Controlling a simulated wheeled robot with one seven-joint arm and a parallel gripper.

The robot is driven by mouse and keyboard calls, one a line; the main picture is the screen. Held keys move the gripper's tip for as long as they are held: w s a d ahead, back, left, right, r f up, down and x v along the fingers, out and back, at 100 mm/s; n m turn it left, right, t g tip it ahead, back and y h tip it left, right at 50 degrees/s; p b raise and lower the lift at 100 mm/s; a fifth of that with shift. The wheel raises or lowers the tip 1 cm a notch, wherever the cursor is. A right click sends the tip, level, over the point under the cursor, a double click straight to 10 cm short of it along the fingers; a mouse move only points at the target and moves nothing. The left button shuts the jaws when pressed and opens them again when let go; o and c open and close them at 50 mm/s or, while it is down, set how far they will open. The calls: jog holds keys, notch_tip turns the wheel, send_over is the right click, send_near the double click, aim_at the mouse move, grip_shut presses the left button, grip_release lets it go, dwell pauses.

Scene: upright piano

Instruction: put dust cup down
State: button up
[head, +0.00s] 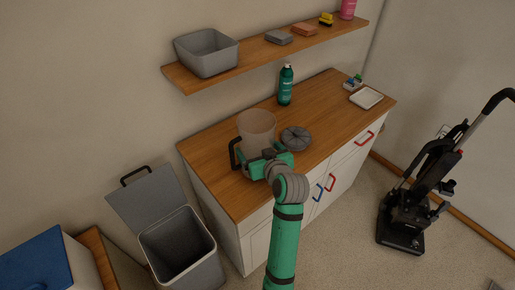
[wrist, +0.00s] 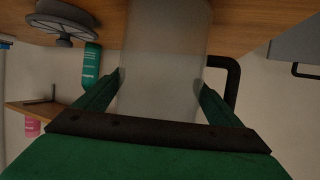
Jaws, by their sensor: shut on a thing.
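The dust cup (head: 257,126) is a clear, tinted cylinder with a black handle on its left side in the head view. It is upright at the left part of the wooden counter top (head: 217,150). My gripper (head: 265,160) is shut on its near side. In the wrist view the dust cup (wrist: 160,70) fills the space between my green fingers (wrist: 160,88), with its black handle to the right. My gripper hides the cup's lower part in the head view, so I cannot tell whether its base touches the counter.
A dark grey round part (head: 296,138) lies close right of the cup. A green bottle (head: 285,86) stands behind, and a white tray (head: 366,97) lies at the right end. An open grey bin (head: 178,243) stands left, an upright vacuum (head: 412,200) right. A shelf (head: 262,50) hangs above.

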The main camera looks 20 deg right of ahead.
jog(key=shift+w+a+f, duration=0.15)
jog(key=shift+a+f, duration=0.1)
jog(key=shift+f, duration=0.05)
jog(key=shift+a, duration=0.15)
jog(key=shift+f, duration=0.1)
jog(key=o, duration=1.2)
jog(key=shift+d, duration=0.2)
jog(key=shift+s+r, duration=0.2)
jog(key=shift+s, duration=0.05)
jog(key=v, duration=1.1)
jog(key=shift+s+d+r, duration=0.1)
jog(key=shift+s+r, duration=0.05)
jog(key=shift+s, duration=0.1)
